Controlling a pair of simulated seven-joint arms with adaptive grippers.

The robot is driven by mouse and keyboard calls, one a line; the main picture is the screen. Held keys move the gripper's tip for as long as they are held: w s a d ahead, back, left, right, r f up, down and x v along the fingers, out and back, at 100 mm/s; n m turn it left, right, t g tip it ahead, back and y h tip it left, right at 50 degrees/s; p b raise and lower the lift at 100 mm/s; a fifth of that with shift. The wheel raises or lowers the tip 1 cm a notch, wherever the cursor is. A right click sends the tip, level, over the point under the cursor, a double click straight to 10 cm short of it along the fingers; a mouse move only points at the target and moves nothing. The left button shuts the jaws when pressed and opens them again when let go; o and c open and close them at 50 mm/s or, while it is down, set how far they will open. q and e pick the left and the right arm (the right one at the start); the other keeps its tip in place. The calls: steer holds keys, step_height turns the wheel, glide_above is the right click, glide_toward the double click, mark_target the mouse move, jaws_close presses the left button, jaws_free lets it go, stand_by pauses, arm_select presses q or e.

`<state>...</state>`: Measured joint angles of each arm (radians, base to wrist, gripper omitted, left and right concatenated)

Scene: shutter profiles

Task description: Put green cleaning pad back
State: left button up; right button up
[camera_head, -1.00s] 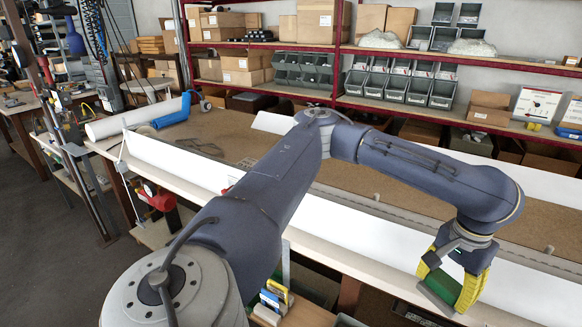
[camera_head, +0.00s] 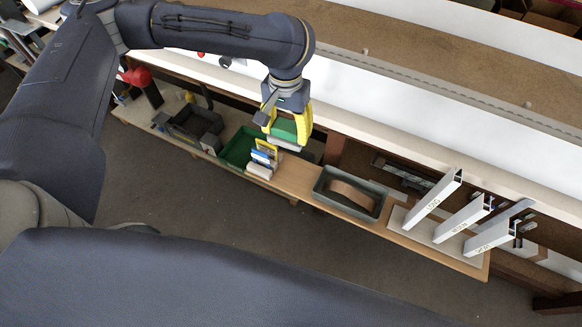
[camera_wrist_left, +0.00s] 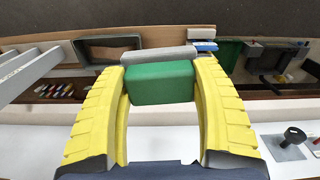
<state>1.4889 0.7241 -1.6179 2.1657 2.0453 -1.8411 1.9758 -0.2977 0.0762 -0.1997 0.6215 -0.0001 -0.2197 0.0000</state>
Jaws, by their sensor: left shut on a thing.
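My left gripper (camera_head: 287,140) has yellow fingers and points down over the low wooden shelf in the head view. It is shut on the green cleaning pad (camera_head: 283,129), which has a grey layer on its far side from the wrist. In the left wrist view the pad (camera_wrist_left: 160,83) sits between both fingers, with the grey layer (camera_wrist_left: 160,55) beyond it. The pad is close to a small stand of blue, yellow and white pieces (camera_head: 263,160); I cannot tell whether they touch. My right gripper is not in view.
A green bin (camera_head: 236,150) stands left of the stand. A grey tray (camera_head: 376,209) with a brown curved piece lies to the right. Several white labelled profiles (camera_head: 432,197) jut up farther right. The white bench edge (camera_head: 400,152) runs above the shelf. Bare shelf (camera_head: 297,181) shows between stand and tray.

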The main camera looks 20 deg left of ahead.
arm_select(q)
steer(key=w+d+f+m, duration=0.2)
steer(key=w+d+f, duration=0.15)
steer(key=d, duration=0.65)
steer(key=w+d+f+m, duration=0.25)
steer(key=d+f, duration=0.25)
steer(key=d, duration=0.5)
steer(key=w+a+f+m, duration=0.3)
steer(key=w+a+f, duration=0.25)
steer(key=f, duration=0.55)
steer(key=shift+s+a+f+m, duration=0.15)
steer(key=shift+a+f+m, duration=1.7)
steer(key=shift+a, duration=0.65)
steer(key=shift+s+a+f+m, duration=0.2)
steer(key=shift+a+f+m, duration=1.6)
steer(key=shift+a, duration=0.7)
steer(key=shift+s+a+f+m, duration=0.15)
steer(key=shift+a+f+m, duration=1.4)
steer(key=shift+a+m, duration=0.75)
steer(key=shift+a+f, duration=0.15)
steer(key=shift+f, duration=2.25)
